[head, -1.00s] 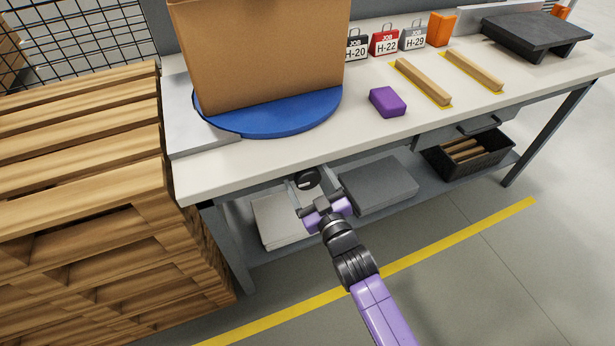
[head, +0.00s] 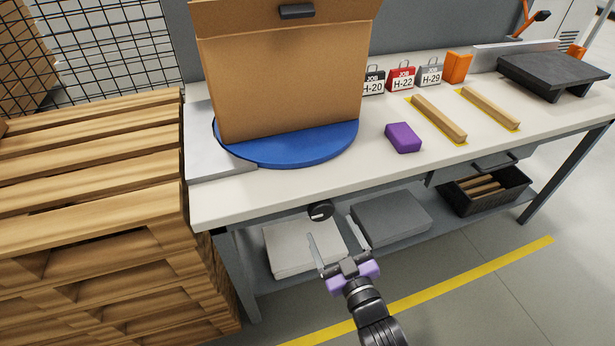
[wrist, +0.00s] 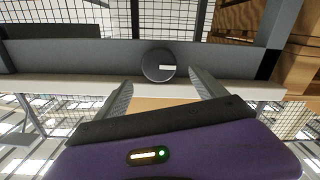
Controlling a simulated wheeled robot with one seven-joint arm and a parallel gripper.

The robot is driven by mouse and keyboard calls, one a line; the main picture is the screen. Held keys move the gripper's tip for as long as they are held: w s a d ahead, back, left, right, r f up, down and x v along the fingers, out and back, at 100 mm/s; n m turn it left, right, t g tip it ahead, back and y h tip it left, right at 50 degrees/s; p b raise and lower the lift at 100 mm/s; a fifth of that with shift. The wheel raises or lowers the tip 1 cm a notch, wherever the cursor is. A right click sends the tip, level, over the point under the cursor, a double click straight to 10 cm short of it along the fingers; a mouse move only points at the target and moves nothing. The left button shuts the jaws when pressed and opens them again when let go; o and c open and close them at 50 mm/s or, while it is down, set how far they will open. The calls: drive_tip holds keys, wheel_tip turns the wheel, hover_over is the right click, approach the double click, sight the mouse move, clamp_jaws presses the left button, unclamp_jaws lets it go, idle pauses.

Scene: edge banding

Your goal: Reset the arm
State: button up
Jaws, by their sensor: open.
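My purple and black gripper (head: 329,243) is in front of the workbench, below its front edge in the head view. Its two grey fingers are spread and nothing is between them. In the wrist view the open fingers (wrist: 160,84) show on either side of a round black disc with a pale mark (wrist: 158,65). The same black disc (head: 320,211) shows just beyond the fingertips in the head view, under the bench edge. I cannot tell the exact gap to it.
The bench (head: 260,196) carries a cardboard box (head: 285,85) on a blue turntable (head: 300,157), a purple block (head: 403,138), two wooden strips and job tags. A pallet stack (head: 95,210) stands at left. Lower-shelf boards lie behind my gripper. Floor at right is open.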

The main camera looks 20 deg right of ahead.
drive_tip(key=s+r+m+g, duration=0.1)
drive_tip(key=s+r, duration=0.3)
drive_tip(key=s, duration=0.8)
drive_tip(key=s+r+m+g+p, duration=0.1)
drive_tip(key=s+r, duration=0.3)
drive_tip(key=s, duration=0.8)
drive_tip(key=s+r+m+g+p, duration=0.1)
drive_tip(key=s+r, duration=0.3)
drive_tip(key=s, duration=0.7)
drive_tip(key=shift+s+d, duration=0.15)
drive_tip(key=shift+s, duration=0.25)
